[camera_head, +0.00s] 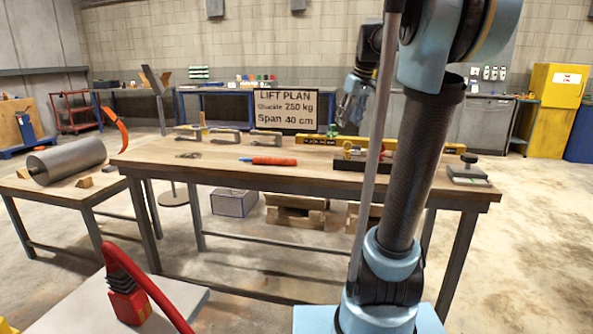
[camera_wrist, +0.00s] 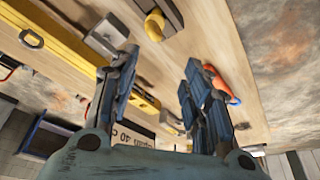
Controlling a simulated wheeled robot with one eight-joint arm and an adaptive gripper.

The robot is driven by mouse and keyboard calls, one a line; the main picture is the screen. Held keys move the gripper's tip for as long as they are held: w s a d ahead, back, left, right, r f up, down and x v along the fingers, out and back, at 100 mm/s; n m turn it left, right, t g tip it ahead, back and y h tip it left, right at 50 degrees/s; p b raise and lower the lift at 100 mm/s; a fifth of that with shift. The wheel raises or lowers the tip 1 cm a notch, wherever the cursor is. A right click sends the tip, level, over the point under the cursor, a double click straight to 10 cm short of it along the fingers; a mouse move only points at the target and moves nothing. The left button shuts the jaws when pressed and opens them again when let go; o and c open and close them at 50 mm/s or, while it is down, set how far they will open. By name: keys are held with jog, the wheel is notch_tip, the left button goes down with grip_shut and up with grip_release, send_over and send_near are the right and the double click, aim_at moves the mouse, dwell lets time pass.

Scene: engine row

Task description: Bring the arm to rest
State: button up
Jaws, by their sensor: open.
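My gripper (camera_head: 350,108) hangs from my raised arm above the far side of the wooden workbench (camera_head: 220,165), in front of the back wall. In the wrist view my gripper (camera_wrist: 162,62) has its two fingers spread apart, with nothing between them. The bench top (camera_wrist: 225,40) lies beyond the fingers, seen tilted. In the head view my arm's dark tube and joints cover part of the bench's right side.
The bench holds a yellow beam (camera_head: 318,140), an orange-handled tool (camera_head: 273,161), several clamp-like pieces along the back, and a grey block (camera_head: 467,173). A sign (camera_head: 286,108) stands behind. A metal cylinder (camera_head: 66,160) lies on the left table. Floor at right is clear.

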jog(key=s+f+m+g+h, duration=0.1)
jog(key=s+f+m, duration=0.4)
jog(key=s+f, duration=2.5)
jog(key=shift+s+d+h, duration=0.15)
jog(key=shift+s+h, duration=0.35)
jog(key=shift+s, duration=0.3)
jog(key=shift+w+f, duration=0.1)
jog(key=shift+w+f, duration=0.15)
jog(key=shift+w, duration=0.2)
